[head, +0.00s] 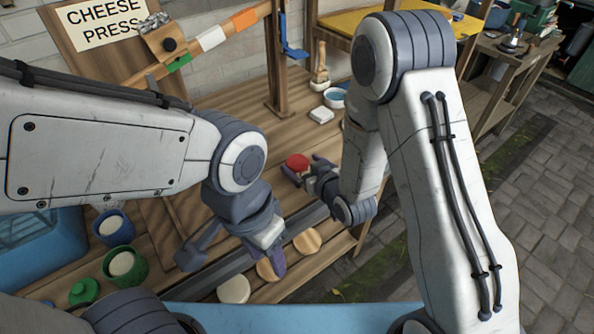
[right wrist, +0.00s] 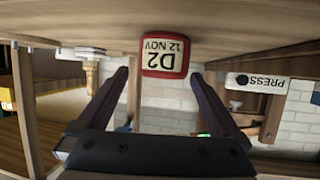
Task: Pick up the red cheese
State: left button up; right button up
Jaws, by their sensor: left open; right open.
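The red cheese (head: 297,161) stands on the wooden bench near its middle. In the right wrist view, which is upside down, the red cheese (right wrist: 164,62) shows a pale label reading "D2 12 NOV". My right gripper (head: 307,171) is open just in front of the cheese. In the right wrist view its fingers (right wrist: 160,78) are spread to either side, with the cheese centred between and beyond their tips. No contact shows. My left gripper (head: 232,262) is open and empty over the front of the bench, near pale discs.
Pale round discs (head: 234,290) lie along the bench front. Blue (head: 114,228) and green (head: 125,266) cups stand at left. A white block (head: 321,115), a blue-white bowl (head: 334,98) and a brush (head: 320,72) stand behind the cheese. The cheese press post (head: 278,70) rises behind.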

aim_at(293, 160)
jog(key=shift+p+x, duration=0.6)
jog(key=shift+x, duration=2.2)
jog(key=shift+s+a+f, duration=0.15)
jog(key=c, duration=1.4)
